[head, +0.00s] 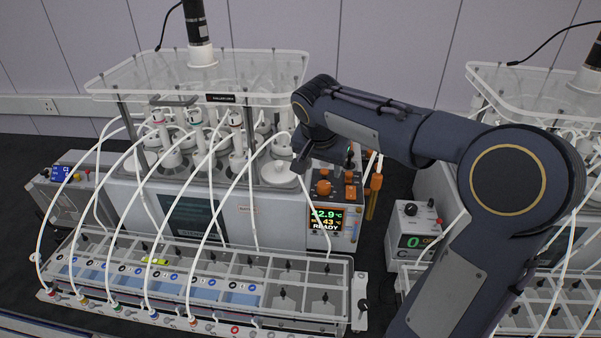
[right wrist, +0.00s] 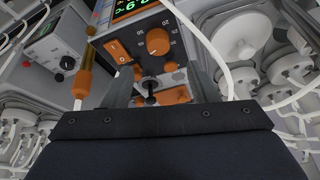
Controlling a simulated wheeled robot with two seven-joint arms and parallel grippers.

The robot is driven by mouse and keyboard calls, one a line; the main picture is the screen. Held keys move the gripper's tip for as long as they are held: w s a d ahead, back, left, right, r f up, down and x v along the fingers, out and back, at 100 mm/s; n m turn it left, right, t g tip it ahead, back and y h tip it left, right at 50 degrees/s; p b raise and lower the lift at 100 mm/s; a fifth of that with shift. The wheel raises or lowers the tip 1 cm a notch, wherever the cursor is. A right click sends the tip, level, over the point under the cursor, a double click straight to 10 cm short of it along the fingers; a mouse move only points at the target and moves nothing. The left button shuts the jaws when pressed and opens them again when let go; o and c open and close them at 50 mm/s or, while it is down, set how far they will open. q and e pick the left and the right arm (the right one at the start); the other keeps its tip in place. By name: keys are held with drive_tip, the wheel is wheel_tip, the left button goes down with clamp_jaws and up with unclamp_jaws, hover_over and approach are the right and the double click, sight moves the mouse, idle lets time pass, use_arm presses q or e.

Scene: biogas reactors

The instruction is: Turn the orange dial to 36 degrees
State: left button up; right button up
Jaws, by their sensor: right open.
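The orange dial (head: 323,187) is a round knob on the control box between the glass reactors and the right-hand unit. Its box display (head: 326,218) reads 42.9 °C, 43 °C and READY. The dial (right wrist: 158,42) also shows in the right wrist view, with a numbered scale around it. My right gripper (head: 325,160) is at the top of the box, just behind the dial in the head view. In the right wrist view its two fingers (right wrist: 161,82) are apart with nothing held; the dial lies beyond their tips, apparently untouched. My left gripper is not in view.
An orange rocker switch (right wrist: 117,50) sits beside the dial. A black-tipped stem (right wrist: 150,88) and an orange part (right wrist: 177,95) show between the fingers. White tubes (head: 305,195) hang close by. A white box with a green 0 (head: 413,228) stands to the right.

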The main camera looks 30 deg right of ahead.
sight(325, 184)
drive_tip(key=b+x, duration=0.3)
drive_tip(key=x, duration=0.4)
drive_tip(key=shift+d+f, duration=0.15)
drive_tip(key=shift+f, duration=0.1)
drive_tip(key=shift+s, duration=0.1)
drive_tip(key=shift+c, duration=0.2)
drive_tip(key=c, duration=0.9)
